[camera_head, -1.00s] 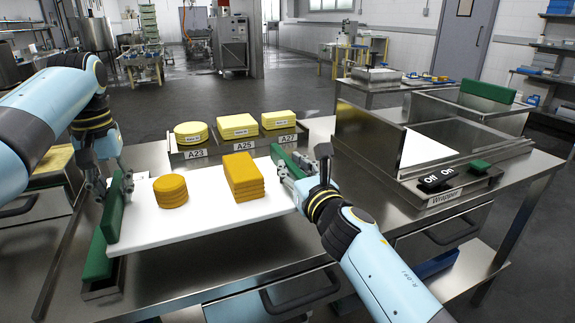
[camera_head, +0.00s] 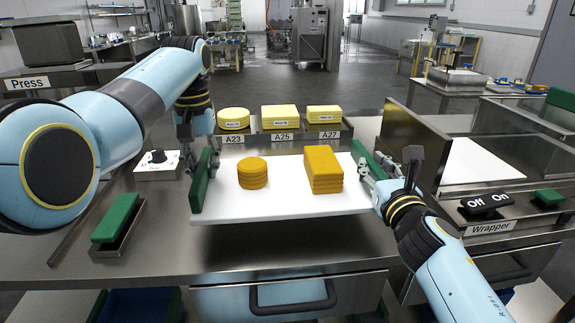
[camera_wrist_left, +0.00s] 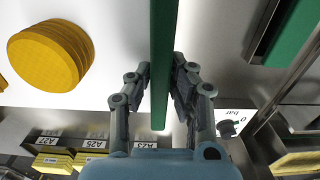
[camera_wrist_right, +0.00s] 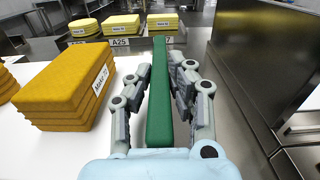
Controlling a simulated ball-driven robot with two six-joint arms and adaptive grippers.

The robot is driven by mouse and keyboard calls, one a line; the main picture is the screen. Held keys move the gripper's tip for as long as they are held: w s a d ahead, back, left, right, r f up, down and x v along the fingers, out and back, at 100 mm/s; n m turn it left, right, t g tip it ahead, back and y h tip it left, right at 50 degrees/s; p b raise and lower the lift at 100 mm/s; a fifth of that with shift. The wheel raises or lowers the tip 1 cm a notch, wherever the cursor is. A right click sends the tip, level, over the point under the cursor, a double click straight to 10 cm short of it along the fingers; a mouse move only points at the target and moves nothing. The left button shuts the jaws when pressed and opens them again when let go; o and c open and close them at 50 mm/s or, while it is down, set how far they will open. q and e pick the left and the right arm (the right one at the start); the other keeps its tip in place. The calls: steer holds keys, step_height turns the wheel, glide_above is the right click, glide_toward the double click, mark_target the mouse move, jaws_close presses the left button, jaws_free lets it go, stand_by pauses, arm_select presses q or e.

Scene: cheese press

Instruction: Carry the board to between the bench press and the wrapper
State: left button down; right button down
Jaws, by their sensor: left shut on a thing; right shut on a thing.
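The white board (camera_head: 285,207) has a green handle at each end and carries a round orange cheese stack (camera_head: 252,173) and a square orange cheese stack (camera_head: 323,169). My left gripper (camera_head: 204,160) is shut on the left green handle (camera_wrist_left: 163,60). My right gripper (camera_head: 372,170) is shut on the right green handle (camera_wrist_right: 159,95). The board looks level over the steel bench; I cannot tell whether it touches it. The press, labelled Press (camera_head: 28,82), is at the far left, partly behind my left arm. The wrapper (camera_head: 455,170), labelled Wrapper, is at the right.
Labelled trays A23, A25 and A27 (camera_head: 283,135) with yellow cheeses stand just behind the board. A dial box (camera_head: 157,166) and a green block in a metal holder (camera_head: 117,220) are left of it. Bare bench (camera_head: 270,245) shows in front.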

mark_target(207, 190)
arm_select(q)
steer(key=shift+f, duration=0.15)
arm_select(e)
steer(key=shift+f, duration=0.1)
